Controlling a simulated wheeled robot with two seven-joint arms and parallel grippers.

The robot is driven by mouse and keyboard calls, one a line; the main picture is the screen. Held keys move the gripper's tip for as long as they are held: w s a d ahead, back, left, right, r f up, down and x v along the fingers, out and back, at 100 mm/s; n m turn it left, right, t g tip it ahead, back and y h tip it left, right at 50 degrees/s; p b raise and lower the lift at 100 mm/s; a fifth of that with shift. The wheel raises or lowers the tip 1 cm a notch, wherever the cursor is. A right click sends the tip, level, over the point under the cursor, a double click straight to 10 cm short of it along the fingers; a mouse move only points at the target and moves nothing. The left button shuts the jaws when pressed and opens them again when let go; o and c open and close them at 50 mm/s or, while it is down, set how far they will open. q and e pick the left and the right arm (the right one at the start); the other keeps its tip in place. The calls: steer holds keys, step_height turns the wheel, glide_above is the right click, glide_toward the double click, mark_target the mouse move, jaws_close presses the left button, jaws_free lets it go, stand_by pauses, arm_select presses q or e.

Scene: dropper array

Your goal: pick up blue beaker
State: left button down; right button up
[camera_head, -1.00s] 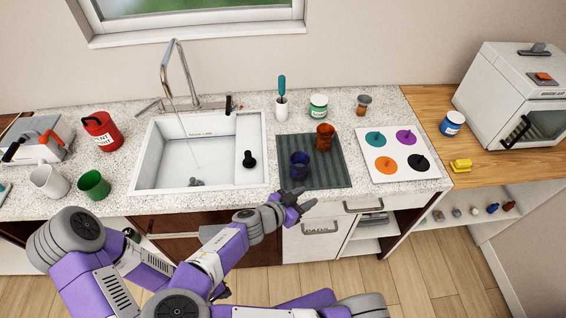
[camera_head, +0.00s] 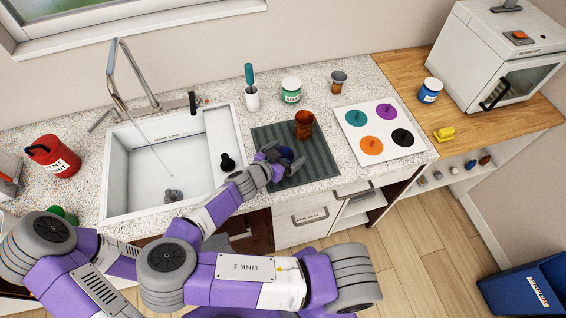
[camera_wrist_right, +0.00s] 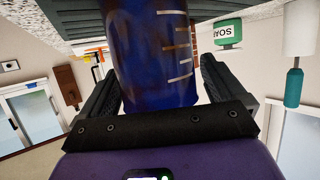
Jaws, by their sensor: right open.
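The blue beaker (camera_wrist_right: 150,55) is dark, see-through blue with pale scale marks and fills the middle of the right wrist view. In the head view the blue beaker (camera_head: 286,153) stands on the grey-green ribbed mat (camera_head: 322,168), partly hidden by my right gripper (camera_head: 283,160). The right gripper's jaws are open, with one finger on each side of the beaker in the wrist view. I cannot tell whether either finger touches it. My left gripper is not in view.
An amber beaker (camera_head: 304,124) stands on the mat just behind the blue one. A sink (camera_head: 128,190) lies to the left. A white board with coloured discs (camera_head: 345,112) lies to the right. A soap jar (camera_head: 291,90) and a brush holder (camera_head: 252,100) stand behind.

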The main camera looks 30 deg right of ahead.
steer(key=shift+d, duration=0.15)
steer(key=c, duration=1.2)
steer(key=shift+r, duration=0.2)
